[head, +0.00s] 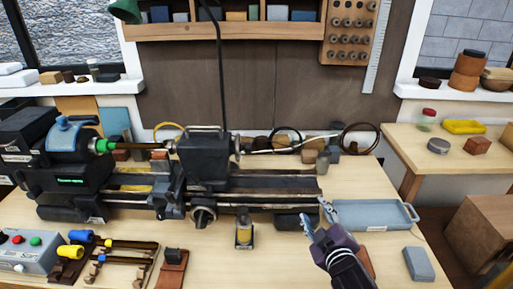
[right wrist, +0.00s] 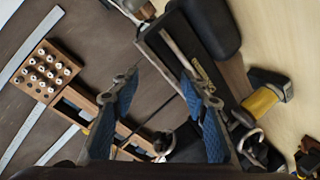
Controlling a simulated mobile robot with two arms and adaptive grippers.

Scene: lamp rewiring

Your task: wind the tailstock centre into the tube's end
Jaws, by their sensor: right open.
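The lathe (head: 262,183) stands along the bench. A brown tube (head: 135,146) reaches right from the green-ringed chuck (head: 103,146) on the headstock. The tube's right end lies close to the dark block (head: 205,158), which looks like the tailstock. I cannot tell whether its centre touches the tube. A pale round part, perhaps its handwheel (head: 237,148), shows on its right side. My right gripper (head: 316,214) is open and empty, in front of the lathe bed's right end, apart from the handwheel. The right wrist view shows its two blue-padded fingers (right wrist: 160,88) spread. My left gripper is out of view.
A grey-blue tray (head: 372,214) lies right of the gripper. A yellow-and-black item (head: 244,230) stands before the lathe. A control box (head: 28,250) and tool rack (head: 118,263) are at front left.

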